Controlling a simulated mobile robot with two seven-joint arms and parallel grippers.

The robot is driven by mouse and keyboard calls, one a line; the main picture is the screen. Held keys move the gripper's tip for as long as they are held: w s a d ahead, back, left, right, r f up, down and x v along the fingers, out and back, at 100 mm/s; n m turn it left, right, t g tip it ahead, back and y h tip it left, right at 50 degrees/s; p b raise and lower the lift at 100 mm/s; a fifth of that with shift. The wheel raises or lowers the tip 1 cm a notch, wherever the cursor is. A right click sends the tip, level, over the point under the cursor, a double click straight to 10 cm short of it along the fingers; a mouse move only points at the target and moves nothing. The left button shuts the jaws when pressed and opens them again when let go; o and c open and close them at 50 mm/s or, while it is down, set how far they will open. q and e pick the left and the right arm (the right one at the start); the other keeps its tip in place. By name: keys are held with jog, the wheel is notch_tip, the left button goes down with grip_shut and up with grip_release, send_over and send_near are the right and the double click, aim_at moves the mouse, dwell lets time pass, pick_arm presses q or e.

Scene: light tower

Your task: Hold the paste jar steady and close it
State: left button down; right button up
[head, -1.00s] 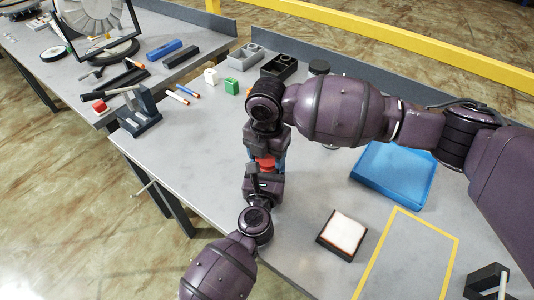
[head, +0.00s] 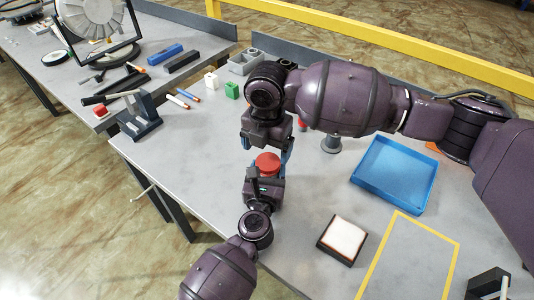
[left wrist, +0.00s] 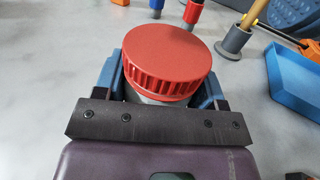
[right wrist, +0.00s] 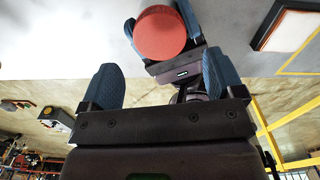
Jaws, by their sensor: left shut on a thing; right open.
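The paste jar (left wrist: 150,98) has a pale body, mostly hidden by my left gripper and its lid. Its ribbed red lid (head: 267,163) sits on top; the left wrist view shows this lid (left wrist: 168,60) large, and I cannot tell how tight it is. My left gripper (head: 266,174) is shut on the jar body, with a blue finger on each side below the lid. My right gripper (head: 267,148) is open and empty, just beyond and above the lid in the head view. In the right wrist view its fingers (right wrist: 162,80) are apart, with the lid (right wrist: 162,32) beyond them.
A blue tray (head: 397,177) and a white-topped dark pad (head: 342,238) lie to the right, near a yellow taped outline (head: 408,255). A grey holder (head: 331,143) stands behind the jar. The front left table is clear.

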aim_at(268, 161)
jog(key=shift+r, duration=0.2)
jog(key=shift+c, duration=0.3)
jog(key=shift+w+r, duration=0.15)
jog(key=shift+r, duration=0.1)
jog(key=r, duration=0.1)
jog(key=w+r, duration=0.1)
jog(key=r+n+t, duration=0.1)
jog(key=shift+w+d+r+h, duration=0.1)
jog(key=shift+w+d+h, duration=0.2)
jog(key=shift+w, duration=0.05)
jog(key=n, duration=0.2)
jog(key=s+n, duration=0.1)
jog(key=n, duration=0.2)
jog(key=n+g, duration=0.1)
jog(key=n, duration=0.2)
jog(key=shift+s, duration=0.25)
jog(key=shift+a+n, duration=0.15)
jog(key=shift+n, duration=1.05)
jog(key=shift+f, duration=4.1)
